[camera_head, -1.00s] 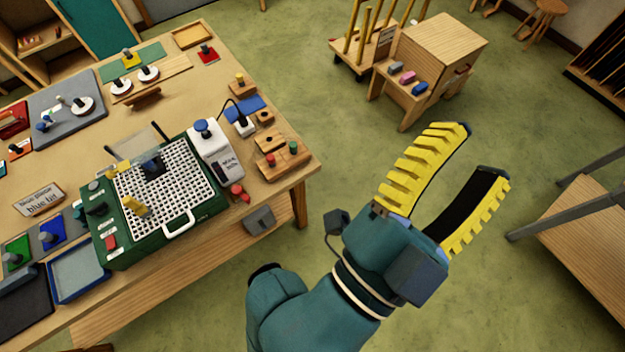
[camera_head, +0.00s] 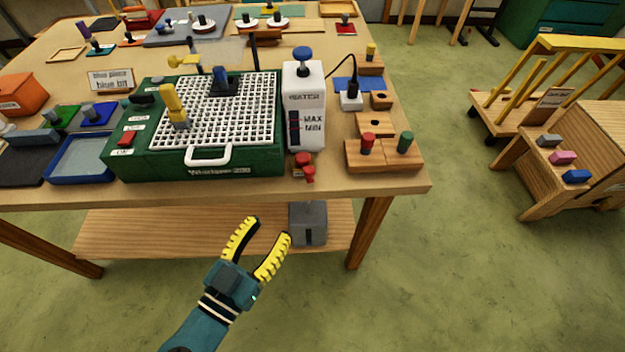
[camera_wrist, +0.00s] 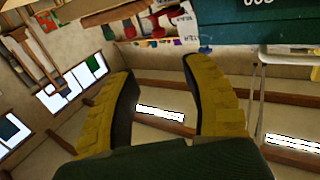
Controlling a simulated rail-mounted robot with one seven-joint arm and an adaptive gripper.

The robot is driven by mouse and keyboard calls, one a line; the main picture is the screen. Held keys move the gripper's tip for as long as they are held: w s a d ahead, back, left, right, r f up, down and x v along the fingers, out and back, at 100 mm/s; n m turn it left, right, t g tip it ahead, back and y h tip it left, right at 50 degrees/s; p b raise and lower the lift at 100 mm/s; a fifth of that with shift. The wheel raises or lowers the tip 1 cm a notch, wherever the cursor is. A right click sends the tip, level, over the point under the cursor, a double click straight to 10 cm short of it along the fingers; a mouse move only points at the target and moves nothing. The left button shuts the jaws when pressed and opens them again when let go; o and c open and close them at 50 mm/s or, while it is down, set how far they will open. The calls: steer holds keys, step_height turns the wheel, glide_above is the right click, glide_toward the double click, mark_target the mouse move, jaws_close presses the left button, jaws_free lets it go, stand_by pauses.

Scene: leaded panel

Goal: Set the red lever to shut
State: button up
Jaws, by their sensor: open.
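A red lever (camera_head: 305,166) sits at the foot of the white water tank (camera_head: 304,100), by the table's front edge. Its exact setting is too small to tell. The tank has a blue knob on top and stands against the right side of the green grid-topped machine (camera_head: 205,172). My gripper (camera_head: 267,228) is open and empty, in front of the table, lower in the picture and left of the lever. In the wrist view the open fingers (camera_wrist: 158,66) hold nothing. Small red parts (camera_wrist: 155,24) show beyond them, near the top.
The green machine also carries a red switch (camera_head: 127,138), a yellow tool (camera_head: 176,106) and a white handle. A grey box (camera_head: 308,223) is below the lever. A wooden block with red and green pegs (camera_head: 382,157) is to the right. The floor before the table is clear.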

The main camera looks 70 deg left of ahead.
mark_target(307, 173)
steer(key=p+x, duration=0.1)
steer(key=x, duration=0.7)
steer(key=p+x, duration=0.2)
steer(key=x, duration=0.6)
steer(key=shift+w+r, duration=0.2)
jaws_close()
